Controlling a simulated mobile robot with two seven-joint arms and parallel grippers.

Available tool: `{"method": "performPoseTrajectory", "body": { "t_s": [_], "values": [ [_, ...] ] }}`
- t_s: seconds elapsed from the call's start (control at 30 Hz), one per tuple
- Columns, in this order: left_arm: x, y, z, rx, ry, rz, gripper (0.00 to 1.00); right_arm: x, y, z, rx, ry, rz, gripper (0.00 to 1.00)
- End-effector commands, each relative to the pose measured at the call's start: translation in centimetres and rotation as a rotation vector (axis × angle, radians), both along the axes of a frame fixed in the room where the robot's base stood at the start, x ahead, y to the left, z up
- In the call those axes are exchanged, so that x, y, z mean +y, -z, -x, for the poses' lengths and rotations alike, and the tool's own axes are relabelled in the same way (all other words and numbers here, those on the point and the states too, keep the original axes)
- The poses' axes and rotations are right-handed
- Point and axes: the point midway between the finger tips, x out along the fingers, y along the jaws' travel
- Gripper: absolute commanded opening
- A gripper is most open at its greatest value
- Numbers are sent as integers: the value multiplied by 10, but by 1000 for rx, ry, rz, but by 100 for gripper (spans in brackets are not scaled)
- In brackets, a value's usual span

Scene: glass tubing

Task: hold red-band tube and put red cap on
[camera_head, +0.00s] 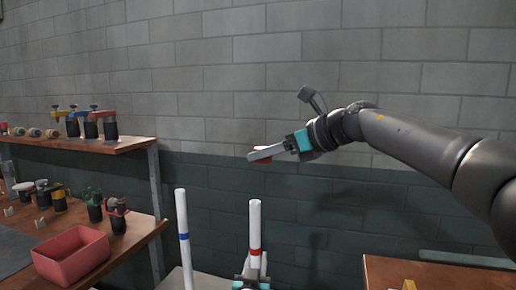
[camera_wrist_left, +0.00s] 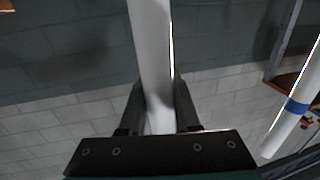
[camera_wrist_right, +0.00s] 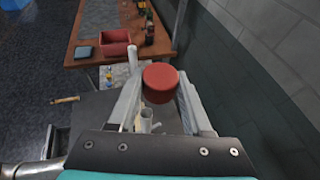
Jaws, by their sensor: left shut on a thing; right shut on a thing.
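The red-band tube (camera_head: 255,222) stands upright at the lower middle of the head view, white with a red band. My left gripper (camera_head: 252,278) is at its lower part, at the bottom edge of the view. In the left wrist view the white tube (camera_wrist_left: 150,50) runs between the fingers of my left gripper (camera_wrist_left: 158,112), which are shut on it. My right gripper (camera_head: 256,153) is raised above the tube's top, apart from it. It is shut on the red cap (camera_wrist_right: 160,82), which shows between its fingertips in the right wrist view.
A blue-band tube (camera_head: 183,235) stands to the left of the red-band tube. A red bin (camera_head: 72,258) sits on the lower left shelf among several dark clamps. An upper shelf (camera_head: 100,146) holds more parts. A wooden table (camera_head: 440,277) is at the lower right.

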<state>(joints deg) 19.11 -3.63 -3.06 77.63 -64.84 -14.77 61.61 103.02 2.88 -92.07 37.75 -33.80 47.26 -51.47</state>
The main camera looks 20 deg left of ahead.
Motion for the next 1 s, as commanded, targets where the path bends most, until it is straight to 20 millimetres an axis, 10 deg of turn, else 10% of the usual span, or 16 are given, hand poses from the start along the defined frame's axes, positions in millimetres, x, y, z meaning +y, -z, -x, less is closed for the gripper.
{"method": "performPoseTrajectory", "body": {
  "t_s": [0.4,1.0],
  "values": [
    [0,0,0,0,0,0,0,-49,85,-21,2,182,-3,0],
    [0,0,0,0,0,0,0,5,59,14,0,334,2,0]
  ]
}}
